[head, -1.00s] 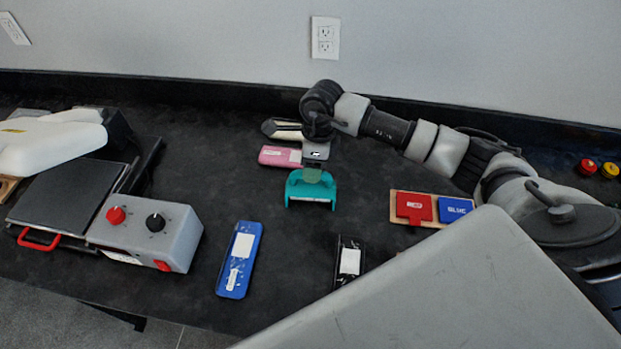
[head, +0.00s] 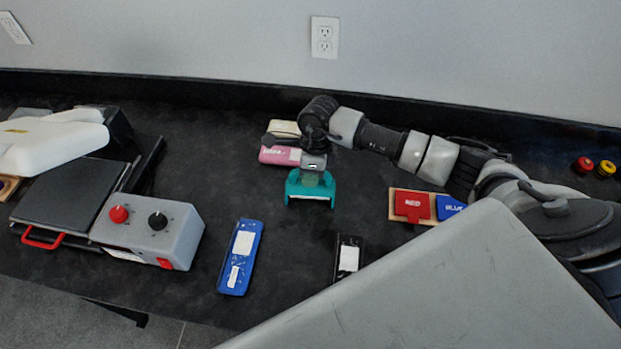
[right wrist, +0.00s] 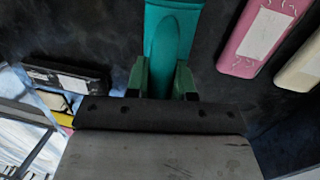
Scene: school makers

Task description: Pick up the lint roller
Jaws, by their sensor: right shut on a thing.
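The teal lint roller (head: 310,188) is on or close above the black bench, near the middle of the head view, with its wide end toward me. My right gripper (head: 313,172) reaches it from behind and is shut on its handle. In the right wrist view, the teal handle (right wrist: 172,35) runs between the two green fingers of the gripper (right wrist: 163,82). I cannot tell whether the roller touches the bench. My left gripper is not in view.
A pink block (head: 275,155) and a cream one (head: 284,129) lie close behind the roller. A blue holder (head: 239,257) and a black one (head: 347,258) lie in front. Red (head: 411,205) and blue (head: 451,206) pads lie right. A heat press (head: 150,225) stands left.

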